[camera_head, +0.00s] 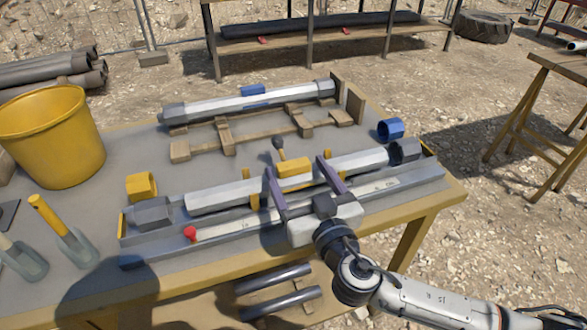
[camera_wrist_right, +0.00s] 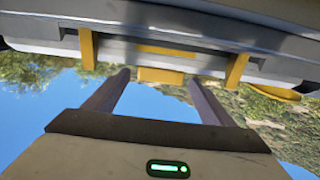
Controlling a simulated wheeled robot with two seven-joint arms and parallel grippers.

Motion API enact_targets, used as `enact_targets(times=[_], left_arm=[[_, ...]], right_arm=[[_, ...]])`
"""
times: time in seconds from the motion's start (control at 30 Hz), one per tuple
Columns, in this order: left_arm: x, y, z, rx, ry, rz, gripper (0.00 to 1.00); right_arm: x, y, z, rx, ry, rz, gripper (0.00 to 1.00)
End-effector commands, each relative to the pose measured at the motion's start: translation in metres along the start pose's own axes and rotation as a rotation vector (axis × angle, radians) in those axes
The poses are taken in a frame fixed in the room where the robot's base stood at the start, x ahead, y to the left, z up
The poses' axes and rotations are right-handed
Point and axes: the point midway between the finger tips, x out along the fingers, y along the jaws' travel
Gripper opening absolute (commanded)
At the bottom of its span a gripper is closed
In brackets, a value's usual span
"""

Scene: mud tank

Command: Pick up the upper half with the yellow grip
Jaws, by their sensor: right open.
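The upper half (camera_head: 230,194) is a long pale grey tube half lying along the front of the table, with a yellow grip (camera_head: 294,168) at its middle. My right gripper (camera_head: 296,171) is open, its two purple-grey fingers spread to either side of the yellow grip. In the right wrist view, the yellow grip (camera_wrist_right: 160,75) shows between the open fingertips (camera_wrist_right: 159,76), under the grey tube (camera_wrist_right: 220,38). I cannot tell whether the fingers touch it. My left gripper is not in view.
A similar tube with a blue grip (camera_head: 252,90) lies on a wooden rack behind. A yellow ring (camera_head: 141,187) and a blue ring (camera_head: 390,129) stand on the table. A yellow bucket (camera_head: 52,140) is at the left. A measuring rail with a red knob (camera_head: 190,233) runs along the front.

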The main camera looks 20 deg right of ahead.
Motion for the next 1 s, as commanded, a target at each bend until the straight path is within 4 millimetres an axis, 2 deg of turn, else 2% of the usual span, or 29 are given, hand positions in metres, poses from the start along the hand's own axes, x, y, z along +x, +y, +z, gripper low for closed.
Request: enact_targets(times=[0.1, 0.2, 0.47, 0.57, 0.83, 1.0], left_arm=[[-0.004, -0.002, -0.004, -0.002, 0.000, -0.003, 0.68], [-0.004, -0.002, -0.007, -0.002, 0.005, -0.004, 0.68], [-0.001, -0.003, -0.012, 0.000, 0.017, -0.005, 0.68], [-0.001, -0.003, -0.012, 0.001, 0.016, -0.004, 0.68], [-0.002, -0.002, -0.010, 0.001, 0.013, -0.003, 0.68], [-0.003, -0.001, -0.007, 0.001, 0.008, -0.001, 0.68]], right_arm=[[0.018, 0.000, -0.002, -0.001, 0.002, 0.000, 0.77], [0.027, 0.000, -0.001, -0.002, 0.000, 0.000, 0.77], [0.030, 0.000, 0.001, 0.000, -0.001, 0.000, 0.77], [0.030, 0.000, 0.001, 0.000, -0.001, 0.000, 0.63], [0.029, 0.000, 0.001, 0.000, -0.001, 0.001, 0.17], [0.030, 0.000, -0.002, 0.000, 0.004, 0.001, 0.17]])
